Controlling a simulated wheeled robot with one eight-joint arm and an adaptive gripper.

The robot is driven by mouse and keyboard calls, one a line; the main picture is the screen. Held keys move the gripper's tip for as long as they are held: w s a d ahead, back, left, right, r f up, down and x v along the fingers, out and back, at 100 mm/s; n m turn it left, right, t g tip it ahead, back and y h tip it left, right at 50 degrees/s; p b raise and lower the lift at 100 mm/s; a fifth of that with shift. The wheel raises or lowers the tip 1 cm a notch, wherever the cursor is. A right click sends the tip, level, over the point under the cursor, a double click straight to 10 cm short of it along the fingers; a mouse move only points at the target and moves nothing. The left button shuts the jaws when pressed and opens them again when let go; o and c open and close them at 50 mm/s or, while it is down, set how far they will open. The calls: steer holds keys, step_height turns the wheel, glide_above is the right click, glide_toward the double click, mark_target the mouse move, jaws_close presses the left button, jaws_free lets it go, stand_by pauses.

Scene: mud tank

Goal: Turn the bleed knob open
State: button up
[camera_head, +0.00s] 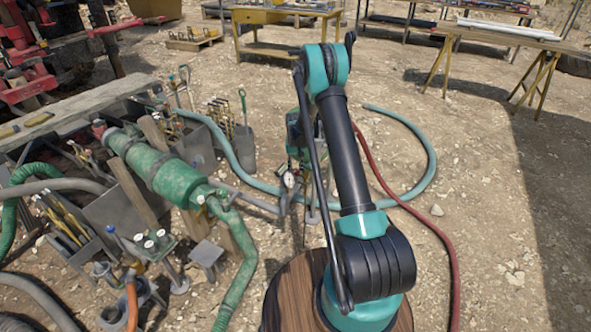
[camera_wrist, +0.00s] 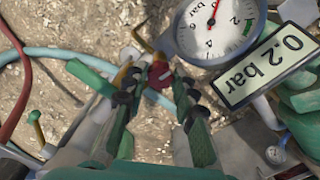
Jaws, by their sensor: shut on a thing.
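The bleed knob (camera_wrist: 159,74) is small and red and shows in the wrist view between my fingertips. My gripper (camera_wrist: 156,92) is shut on it, with dark finger pads on both sides covering part of it. A round pressure gauge (camera_wrist: 216,28) with a red needle sits just above and right of the knob. A display (camera_wrist: 268,65) beside it reads 0.2 bar. In the head view the gauge (camera_head: 289,180) is small, beside my arm, and the knob and fingertips cannot be made out. The knob's turned angle cannot be told.
A green pump cylinder (camera_head: 165,170) with pipes and hoses stands left of my arm. A teal hose (camera_head: 425,150) and a red hose (camera_head: 435,235) lie on the gravel to the right. Tool bins (camera_head: 240,145) stand behind. Open gravel lies at right.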

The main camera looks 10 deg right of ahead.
mark_target(295, 171)
jaws_close()
steer(key=shift+n, duration=0.8)
steer(key=o, duration=1)
jaws_free()
step_height(295, 171, up, 12)
